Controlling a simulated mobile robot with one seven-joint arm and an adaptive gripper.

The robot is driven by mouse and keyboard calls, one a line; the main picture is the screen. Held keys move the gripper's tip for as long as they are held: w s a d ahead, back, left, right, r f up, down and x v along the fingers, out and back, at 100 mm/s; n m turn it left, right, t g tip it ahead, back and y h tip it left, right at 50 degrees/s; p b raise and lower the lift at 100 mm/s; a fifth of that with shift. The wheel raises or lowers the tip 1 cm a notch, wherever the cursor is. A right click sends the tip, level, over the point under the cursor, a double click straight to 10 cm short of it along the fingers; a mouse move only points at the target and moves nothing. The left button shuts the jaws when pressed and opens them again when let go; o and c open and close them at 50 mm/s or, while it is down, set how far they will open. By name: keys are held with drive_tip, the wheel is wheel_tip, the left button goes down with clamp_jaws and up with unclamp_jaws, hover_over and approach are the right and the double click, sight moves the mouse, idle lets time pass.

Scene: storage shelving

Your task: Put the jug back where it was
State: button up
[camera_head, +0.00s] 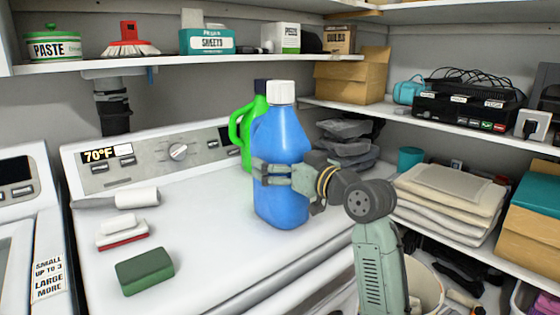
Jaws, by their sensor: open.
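A blue jug (281,208) with a white cap stands upright on the white washer top (200,235), in front of the control panel. A green jug (245,130) with a dark cap and a handle stands just behind it to the left, partly hidden. My gripper (262,170) reaches in from the right at the blue jug's mid-height. Its fingers are open; one lies across the jug's front. The other finger is hidden, and I cannot tell whether the visible one touches the jug.
A green sponge (145,270), a brush (123,232) and a white roller (135,197) lie on the left of the washer top. A shelf (170,62) with boxes runs above. Folded towels (450,190) sit on the right shelf. The washer top's middle is clear.

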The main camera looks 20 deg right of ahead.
drive_tip(key=b+v, duration=0.3)
drive_tip(key=v, duration=0.9)
drive_tip(key=shift+r, duration=0.15)
